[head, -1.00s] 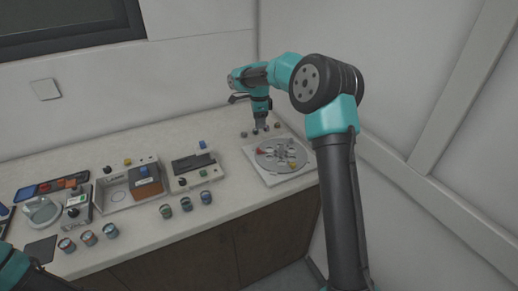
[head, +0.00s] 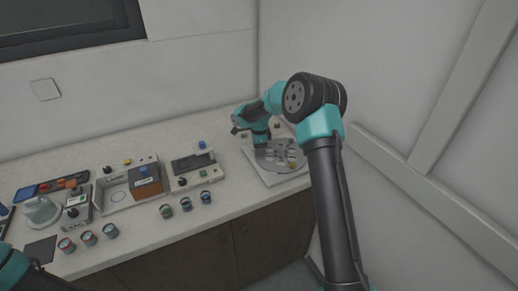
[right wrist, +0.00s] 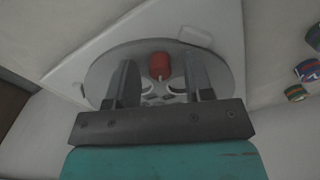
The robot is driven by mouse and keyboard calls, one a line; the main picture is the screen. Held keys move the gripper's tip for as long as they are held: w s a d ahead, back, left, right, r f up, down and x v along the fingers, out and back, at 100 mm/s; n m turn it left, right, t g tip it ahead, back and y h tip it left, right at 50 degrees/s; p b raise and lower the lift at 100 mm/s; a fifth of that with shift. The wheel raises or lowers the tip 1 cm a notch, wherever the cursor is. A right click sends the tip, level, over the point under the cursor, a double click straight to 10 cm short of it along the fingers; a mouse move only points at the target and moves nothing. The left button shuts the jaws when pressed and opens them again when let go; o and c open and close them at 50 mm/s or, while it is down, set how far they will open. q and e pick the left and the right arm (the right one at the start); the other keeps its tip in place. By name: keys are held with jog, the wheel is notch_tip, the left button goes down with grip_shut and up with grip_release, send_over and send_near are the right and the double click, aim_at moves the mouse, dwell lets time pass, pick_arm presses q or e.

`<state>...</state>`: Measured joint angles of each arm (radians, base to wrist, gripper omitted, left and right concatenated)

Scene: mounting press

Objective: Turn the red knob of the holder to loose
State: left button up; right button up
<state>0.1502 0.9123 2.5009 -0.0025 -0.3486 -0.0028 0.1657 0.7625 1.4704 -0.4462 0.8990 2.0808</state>
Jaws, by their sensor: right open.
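The holder is a grey disc (head: 282,163) on a white square base at the right end of the counter. Its red knob (right wrist: 160,66) shows in the right wrist view, between the two fingers of my right gripper (right wrist: 162,78), with a gap on each side. My right gripper is open and points down at the disc. In the head view the red knob is hidden behind the right wrist, and the fingertips are hard to make out. A small part of my left arm (head: 14,268) shows at the lower left; its gripper is out of view.
The wall is close on the right.

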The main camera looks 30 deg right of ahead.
grip_shut()
dwell(0.5)
